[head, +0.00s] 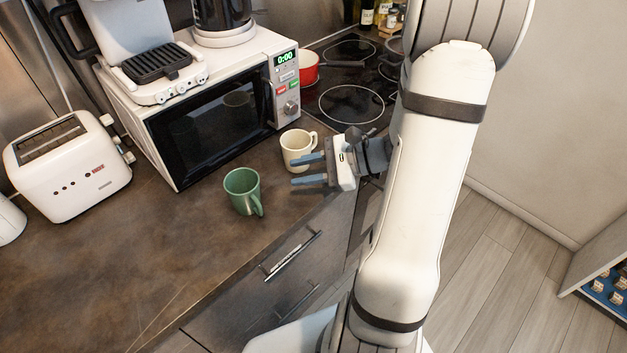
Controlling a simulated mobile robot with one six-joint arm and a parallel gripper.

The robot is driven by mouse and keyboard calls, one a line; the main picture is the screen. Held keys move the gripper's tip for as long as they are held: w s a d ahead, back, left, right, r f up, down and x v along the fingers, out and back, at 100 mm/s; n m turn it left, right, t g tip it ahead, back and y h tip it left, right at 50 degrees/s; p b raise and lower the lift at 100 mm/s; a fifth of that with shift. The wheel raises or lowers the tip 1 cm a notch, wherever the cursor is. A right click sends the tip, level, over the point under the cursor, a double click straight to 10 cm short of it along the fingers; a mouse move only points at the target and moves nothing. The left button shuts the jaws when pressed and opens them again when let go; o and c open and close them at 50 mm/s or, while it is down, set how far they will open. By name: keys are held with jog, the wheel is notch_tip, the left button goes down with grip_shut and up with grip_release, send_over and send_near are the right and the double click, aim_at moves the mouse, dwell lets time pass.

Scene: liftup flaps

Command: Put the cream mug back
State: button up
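The cream mug (297,150) stands upright on the brown countertop, in front of the microwave's right end, with its handle toward the right. My gripper (300,171) reaches in from the right, its two blue fingers pointing left. The fingers are spread apart with nothing visible between them. The upper finger is close to the mug's lower front side; I cannot tell whether it touches. A green mug (241,190) stands to the left of my fingertips, its handle toward the lower right.
The microwave (205,125) stands behind the mugs, with a sandwich press and a kettle on top. A toaster (68,168) is at the left. A cooktop (352,104) with a red pot (308,69) lies behind my gripper. The countertop's left front is clear.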

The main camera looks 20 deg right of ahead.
jog(key=s+a+r+n+g+h, duration=0.3)
jog(key=s+a+n+g+h, duration=0.35)
jog(key=s+n, duration=0.35)
jog(key=s+d+r+n+t+h, duration=0.1)
jog(key=d+r+n+t+h, duration=0.2)
jog(key=n, duration=0.6)
notch_tip(320, 180, up, 2)
jog(key=h, duration=0.3)
jog(key=shift+d+r+h, duration=0.15)
jog(key=shift+d+h, duration=0.05)
jog(key=shift+h, duration=0.15)
jog(key=shift+t, duration=0.25)
